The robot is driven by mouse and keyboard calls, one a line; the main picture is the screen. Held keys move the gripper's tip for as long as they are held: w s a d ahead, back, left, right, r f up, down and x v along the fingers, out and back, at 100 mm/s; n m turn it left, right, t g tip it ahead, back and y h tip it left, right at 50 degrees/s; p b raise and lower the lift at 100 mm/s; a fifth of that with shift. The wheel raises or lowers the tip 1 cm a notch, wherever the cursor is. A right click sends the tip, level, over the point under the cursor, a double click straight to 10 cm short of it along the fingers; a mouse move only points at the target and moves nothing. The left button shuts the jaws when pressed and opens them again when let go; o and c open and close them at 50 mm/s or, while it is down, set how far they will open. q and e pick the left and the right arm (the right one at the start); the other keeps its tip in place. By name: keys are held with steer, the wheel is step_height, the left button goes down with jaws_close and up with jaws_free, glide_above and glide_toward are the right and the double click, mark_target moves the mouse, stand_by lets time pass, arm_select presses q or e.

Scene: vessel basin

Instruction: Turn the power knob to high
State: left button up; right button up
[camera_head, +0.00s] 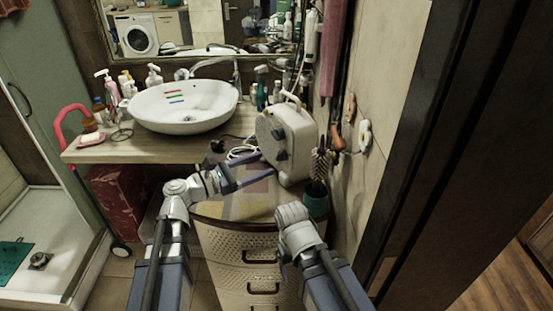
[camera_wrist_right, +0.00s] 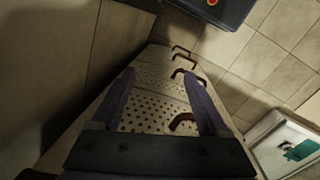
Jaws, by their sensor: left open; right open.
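A cream, boxy appliance (camera_head: 285,140) stands on the cabinet top to the right of the basin. A small round knob (camera_head: 282,155) shows low on its face, but its markings are too small to read. My left gripper (camera_head: 266,164) is open, its two fingers pointing right at the appliance's lower front. The fingertips are close to the knob; I cannot tell whether they touch. My right gripper (camera_wrist_right: 160,75) is open and empty above the drawer fronts, pointing down. In the head view it is mostly hidden by its own wrist.
A white basin (camera_head: 185,106) sits on the wooden counter (camera_head: 100,152) at left. A green cup with a brush (camera_head: 315,200) stands right of the appliance. The drawer cabinet (camera_head: 235,245) has dark handles. A wall bounds the right.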

mark_target(277, 159)
arm_select(q)
steer(key=shift+x, duration=2.6)
jaws_close()
